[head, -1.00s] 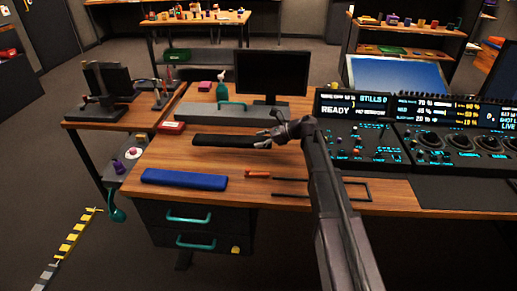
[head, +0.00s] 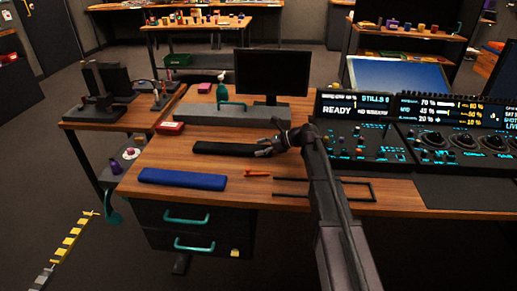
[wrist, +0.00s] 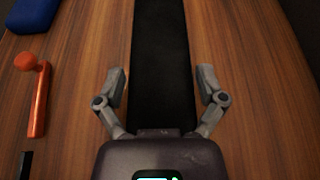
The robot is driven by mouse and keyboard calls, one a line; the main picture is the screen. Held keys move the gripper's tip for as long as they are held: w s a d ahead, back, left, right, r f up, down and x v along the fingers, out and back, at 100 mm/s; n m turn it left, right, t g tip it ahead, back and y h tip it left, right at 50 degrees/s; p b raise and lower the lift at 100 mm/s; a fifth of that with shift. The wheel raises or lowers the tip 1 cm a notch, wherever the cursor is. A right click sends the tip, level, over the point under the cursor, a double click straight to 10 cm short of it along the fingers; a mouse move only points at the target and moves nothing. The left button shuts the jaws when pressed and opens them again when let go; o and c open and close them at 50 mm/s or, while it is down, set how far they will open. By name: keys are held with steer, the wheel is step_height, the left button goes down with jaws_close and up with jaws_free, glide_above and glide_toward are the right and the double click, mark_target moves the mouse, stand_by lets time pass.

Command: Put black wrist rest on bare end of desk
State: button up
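The black wrist rest (head: 222,148) lies flat on the wooden desk (head: 160,155), between the grey block under the monitor and the blue wrist rest. My gripper (head: 264,149) is at its right end in the head view. I cannot tell how high the fingertips are above the desk. Bare wood shows around the rest, at the desk's left end.
A blue wrist rest (head: 183,179) lies at the front left edge. An orange-handled tool (head: 257,174) and a thin black frame (head: 370,190) lie to its right. The monitor (head: 271,75) stands behind, a red box (head: 170,128) at back left, the lit control panel (head: 360,145) at right.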

steer(key=shift+d, duration=0.1)
stand_by(0.4)
steer(key=p+v, duration=0.4)
steer(key=v, duration=0.8)
steer(key=shift+p, duration=0.3)
